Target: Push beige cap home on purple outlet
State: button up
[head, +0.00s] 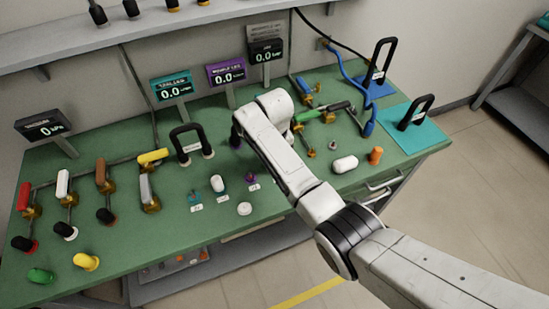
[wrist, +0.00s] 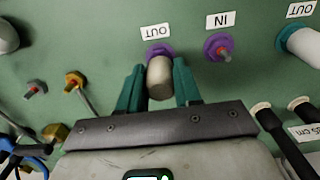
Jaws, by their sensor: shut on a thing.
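In the wrist view the beige cap (wrist: 160,77) is a short cylinder between the two teal fingers of my gripper (wrist: 160,88), which is shut on it. The purple outlet (wrist: 158,50), under an upside-down OUT label, shows as a purple ring directly behind the cap's far end. The cap lines up closely with it and hides most of it. I cannot tell whether they touch or how far the cap is on. In the head view my arm hides the cap, the outlet and the fingers.
A purple inlet (wrist: 218,47) with a red tip sits beside the outlet. A white-capped outlet (wrist: 302,42) is further right. In the head view a round white cap (head: 244,209) lies on the green bench (head: 200,235), and a white cylinder (head: 345,164) lies right of my arm.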

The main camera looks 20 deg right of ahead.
jog(key=shift+f+b, duration=0.45)
jog(key=shift+f, duration=0.4)
jog(key=o, duration=1.1)
jog(key=shift+r, duration=0.1)
notch_tip(320, 180, up, 11)
jog(key=shift+f, duration=0.15)
